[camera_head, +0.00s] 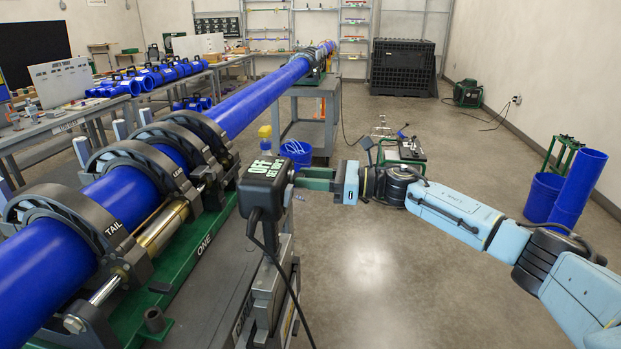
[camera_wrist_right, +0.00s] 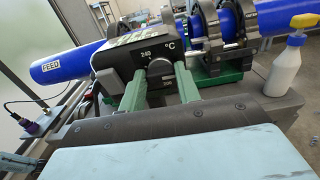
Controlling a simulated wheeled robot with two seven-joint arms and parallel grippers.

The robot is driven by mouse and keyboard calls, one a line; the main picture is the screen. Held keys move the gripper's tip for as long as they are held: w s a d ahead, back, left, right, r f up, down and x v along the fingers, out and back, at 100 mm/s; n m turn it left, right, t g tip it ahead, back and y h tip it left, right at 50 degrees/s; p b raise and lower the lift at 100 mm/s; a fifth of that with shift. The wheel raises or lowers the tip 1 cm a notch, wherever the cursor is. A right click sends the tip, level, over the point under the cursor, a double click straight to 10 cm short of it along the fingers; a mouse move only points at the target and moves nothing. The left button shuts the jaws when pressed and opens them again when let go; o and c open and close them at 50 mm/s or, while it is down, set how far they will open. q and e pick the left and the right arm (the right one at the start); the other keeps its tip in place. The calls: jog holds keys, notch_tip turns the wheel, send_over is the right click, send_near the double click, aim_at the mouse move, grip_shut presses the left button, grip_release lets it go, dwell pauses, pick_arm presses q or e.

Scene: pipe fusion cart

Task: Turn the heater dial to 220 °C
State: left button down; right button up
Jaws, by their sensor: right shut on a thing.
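The heater's black control box (camera_head: 265,186) stands on a grey post at the cart's near right side. Its top display reads OFF with a SET line below, whose number is too small to read surely. My right gripper (camera_head: 312,180) reaches the box from the right. Its green fingers (camera_wrist_right: 159,82) stand on either side of the dial, shut on it. The dial's pointer is not clear. My left gripper is not in view.
A blue pipe (camera_head: 125,195) lies in black clamps on the green machine (camera_head: 215,229) just left of the box. A black cable hangs from the box.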

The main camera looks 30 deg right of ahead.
jog(key=shift+m, duration=0.3)
jog(key=shift+f+m+p, duration=0.15)
jog(key=shift+m+p, duration=3.05)
jog(key=shift+m, duration=4.6)
jog(key=shift+f+m+p, duration=0.15)
jog(key=shift+m+p, duration=3.05)
jog(key=shift+m, duration=4.6)
jog(key=o, duration=1)
